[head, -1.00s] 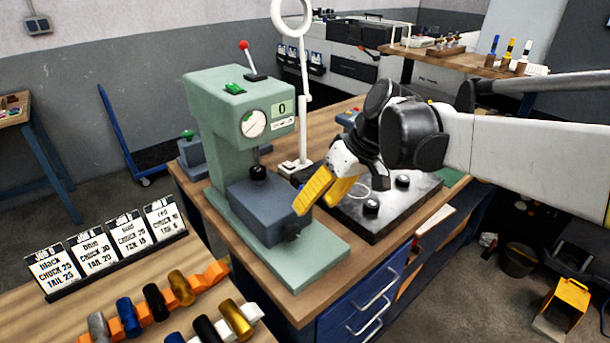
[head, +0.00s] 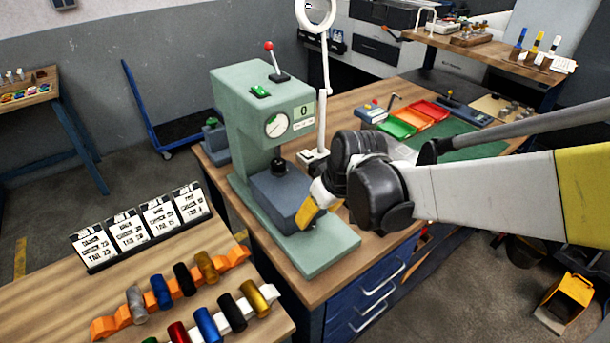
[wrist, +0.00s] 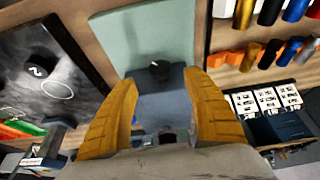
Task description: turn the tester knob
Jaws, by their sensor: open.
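The tester (head: 235,110) is a green machine with a dial, a display reading 0 and a blue-grey block (head: 280,195) on its base plate (head: 325,248). Its black knob (wrist: 158,70), with a pale mark, is on the block's front end in the wrist view. In the head view my gripper hides the knob. My gripper (head: 306,216) is at the block's front right, its yellow fingers pointing down-left. In the wrist view the open fingers (wrist: 163,77) stand either side of the block, with the knob between their tips. I cannot tell whether they touch it.
A red-balled lever (head: 268,46) tops the tester, and a white ring stand (head: 322,90) rises behind. Job cards (head: 142,228) and colored rollers on orange and white racks (head: 105,328) are at lower left. A black plate (wrist: 60,50) lies beside the tester. Blue drawers (head: 360,300) are below.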

